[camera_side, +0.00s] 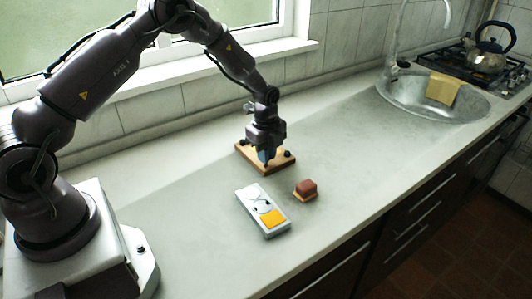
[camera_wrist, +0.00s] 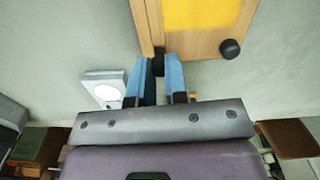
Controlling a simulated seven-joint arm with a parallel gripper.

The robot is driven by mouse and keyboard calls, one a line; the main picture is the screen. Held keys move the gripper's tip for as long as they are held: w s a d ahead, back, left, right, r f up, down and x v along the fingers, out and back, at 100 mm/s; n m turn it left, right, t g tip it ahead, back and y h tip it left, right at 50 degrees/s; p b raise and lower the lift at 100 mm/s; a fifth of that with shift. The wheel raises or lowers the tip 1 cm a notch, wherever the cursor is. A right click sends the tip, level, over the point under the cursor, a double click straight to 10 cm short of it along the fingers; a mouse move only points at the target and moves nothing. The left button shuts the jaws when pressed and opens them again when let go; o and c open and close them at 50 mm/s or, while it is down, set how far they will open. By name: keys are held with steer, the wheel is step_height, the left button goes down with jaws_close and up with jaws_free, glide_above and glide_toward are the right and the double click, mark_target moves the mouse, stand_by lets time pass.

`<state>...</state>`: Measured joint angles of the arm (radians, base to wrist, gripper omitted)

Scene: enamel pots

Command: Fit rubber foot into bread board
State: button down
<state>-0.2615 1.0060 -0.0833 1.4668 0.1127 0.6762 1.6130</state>
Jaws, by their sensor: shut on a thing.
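The bread board (camera_side: 281,165) is a small wooden board lying on the counter; the wrist view shows its near edge and a yellow panel on it (camera_wrist: 198,14). Dark round feet stand on it, one near its right corner (camera_side: 288,154), which also shows in the wrist view (camera_wrist: 229,49). My gripper (camera_side: 266,160) is lowered over the board. In the wrist view its blue fingers (camera_wrist: 159,70) are shut on a black rubber foot (camera_wrist: 158,64) at the board's near corner. I cannot tell whether this foot is seated in the board or just above it.
A pale tray-like thing (camera_side: 251,199) with a yellow patch lies in front of the board. The sink (camera_side: 432,105) and kettle (camera_side: 492,47) are far right. The counter between board and sink is clear.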

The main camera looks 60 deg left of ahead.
steer(key=shift+f, duration=0.9)
stand_by(0.3)
steer(key=c, duration=1)
jaws_free()
